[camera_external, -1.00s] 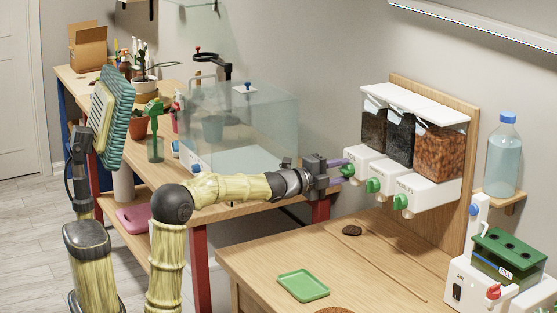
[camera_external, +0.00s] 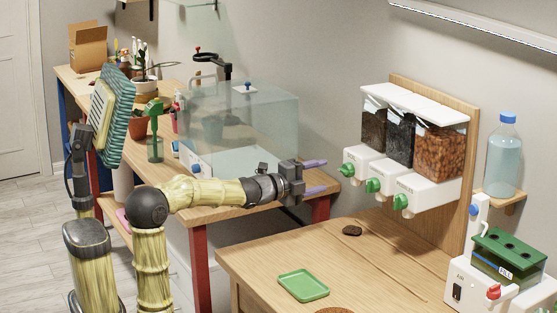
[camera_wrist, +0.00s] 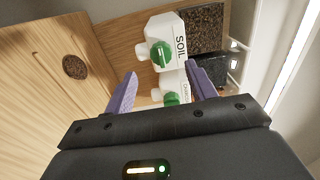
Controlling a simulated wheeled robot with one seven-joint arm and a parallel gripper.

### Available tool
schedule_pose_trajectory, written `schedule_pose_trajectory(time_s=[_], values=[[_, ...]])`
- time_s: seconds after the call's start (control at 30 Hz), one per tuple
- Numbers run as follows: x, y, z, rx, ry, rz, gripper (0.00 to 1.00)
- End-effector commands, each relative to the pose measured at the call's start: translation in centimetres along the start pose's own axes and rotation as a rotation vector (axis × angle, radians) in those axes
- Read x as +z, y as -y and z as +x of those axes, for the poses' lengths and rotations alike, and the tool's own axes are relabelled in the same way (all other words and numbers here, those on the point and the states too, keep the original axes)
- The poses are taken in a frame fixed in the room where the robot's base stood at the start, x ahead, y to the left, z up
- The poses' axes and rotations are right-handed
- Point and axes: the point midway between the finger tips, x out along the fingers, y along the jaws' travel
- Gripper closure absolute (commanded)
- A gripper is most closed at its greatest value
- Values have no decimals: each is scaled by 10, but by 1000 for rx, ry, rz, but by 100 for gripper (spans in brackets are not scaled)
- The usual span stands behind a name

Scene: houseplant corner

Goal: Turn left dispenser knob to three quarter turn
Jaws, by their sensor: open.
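The left dispenser (camera_external: 362,160) holds dark brown fill and has a green knob (camera_external: 348,169) on its white front. In the wrist view its front reads SOIL, and its green knob (camera_wrist: 161,54) shows beyond the fingertips; how far it is turned is hard to tell. My gripper (camera_external: 325,177) is open and empty, to the left of the knob and apart from it. In the wrist view the purple fingers of my gripper (camera_wrist: 161,71) are spread wide, with the SOIL knob between and beyond their tips.
The middle dispenser's green knob (camera_external: 373,185) and the right one's knob (camera_external: 401,202) sit close beside the left one. A green tray (camera_external: 303,285) and a dark lump (camera_external: 351,230) lie on the bench below. A glass tank (camera_external: 240,115) stands behind my arm.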

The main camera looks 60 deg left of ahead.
Motion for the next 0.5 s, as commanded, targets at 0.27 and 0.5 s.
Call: schedule_pose_trajectory(time_s=[0.27,0.5], values=[[0,1,-44,0,0,1,44],[0,-1,-49,2,0,0,44]])
